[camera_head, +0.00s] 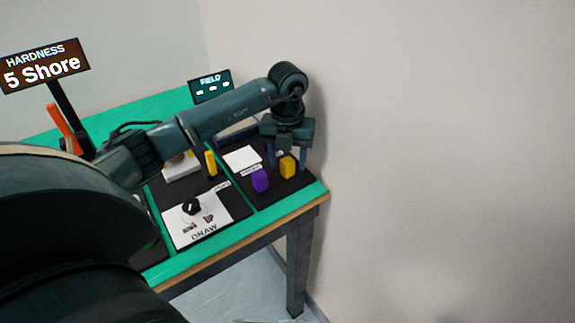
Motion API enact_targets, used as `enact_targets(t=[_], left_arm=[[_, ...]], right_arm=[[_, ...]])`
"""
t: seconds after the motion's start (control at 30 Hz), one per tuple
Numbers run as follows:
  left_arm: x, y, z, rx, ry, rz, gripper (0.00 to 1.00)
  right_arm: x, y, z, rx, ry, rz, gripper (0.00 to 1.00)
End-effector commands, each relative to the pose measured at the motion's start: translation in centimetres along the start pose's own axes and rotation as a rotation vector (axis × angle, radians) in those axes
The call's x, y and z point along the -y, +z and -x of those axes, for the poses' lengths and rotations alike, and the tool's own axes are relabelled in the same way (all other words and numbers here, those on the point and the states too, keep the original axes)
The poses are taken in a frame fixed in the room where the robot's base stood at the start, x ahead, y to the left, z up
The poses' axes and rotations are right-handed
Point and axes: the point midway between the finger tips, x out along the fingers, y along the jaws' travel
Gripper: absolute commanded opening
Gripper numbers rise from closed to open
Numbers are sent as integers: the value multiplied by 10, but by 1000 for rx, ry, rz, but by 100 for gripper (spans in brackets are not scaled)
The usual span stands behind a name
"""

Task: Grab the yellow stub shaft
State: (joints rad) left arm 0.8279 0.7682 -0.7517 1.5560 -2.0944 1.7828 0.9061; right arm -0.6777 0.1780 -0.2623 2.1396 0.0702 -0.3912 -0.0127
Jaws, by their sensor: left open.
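A yellow piece (287,167), which looks like the stub shaft, stands on the black mat near the table's right corner. A purple piece (260,180) of similar size stands just to its left. My left gripper (288,157) points down over the yellow piece, its two fingers open with a gap between them. The yellow piece shows between and slightly in front of the fingertips; I cannot tell whether they touch it. My right gripper is not in view.
Another, thinner yellow upright part (210,163) stands further left by a white block. A "FIELD" display (210,86) stands behind. A wall is close on the right.

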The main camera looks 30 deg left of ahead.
Motion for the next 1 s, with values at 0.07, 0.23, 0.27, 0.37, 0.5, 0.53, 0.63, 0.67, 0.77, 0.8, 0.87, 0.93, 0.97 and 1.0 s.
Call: enact_targets(t=[0.07, 0.23, 0.27, 0.37, 0.5, 0.53, 0.63, 0.67, 0.77, 0.8, 0.87, 0.93, 0.97, 1.0], left_arm=[[0, 0, -9, -1, 1, 1, 52], [0, 0, -15, 1, 0, 1, 52], [0, 0, -15, 1, 0, 1, 52], [0, 0, -15, 1, 0, 1, 52], [0, 0, -14, 1, 0, 1, 41], [0, 0, -14, 1, 0, 1, 39], [0, 0, -14, 1, 0, 1, 31], [0, 0, -14, 1, 0, 1, 28], [0, 0, -14, 1, 0, 1, 20], [0, 0, -14, 1, 0, 1, 17], [0, 0, -14, 1, 0, 1, 12], [0, 0, -14, 1, 0, 1, 6], [0, 0, -14, 1, 0, 1, 4], [0, 1, -14, 2, 0, 1, 2]], right_arm=[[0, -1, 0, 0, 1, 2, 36], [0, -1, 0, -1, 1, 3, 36], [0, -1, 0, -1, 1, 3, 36], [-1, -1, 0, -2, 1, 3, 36], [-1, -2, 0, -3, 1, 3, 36], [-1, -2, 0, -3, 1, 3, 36], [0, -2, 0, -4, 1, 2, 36], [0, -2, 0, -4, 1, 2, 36], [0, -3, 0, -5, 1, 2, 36], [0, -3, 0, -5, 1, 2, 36], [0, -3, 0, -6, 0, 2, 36], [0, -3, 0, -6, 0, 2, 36], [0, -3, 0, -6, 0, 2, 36], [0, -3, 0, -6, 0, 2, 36]])
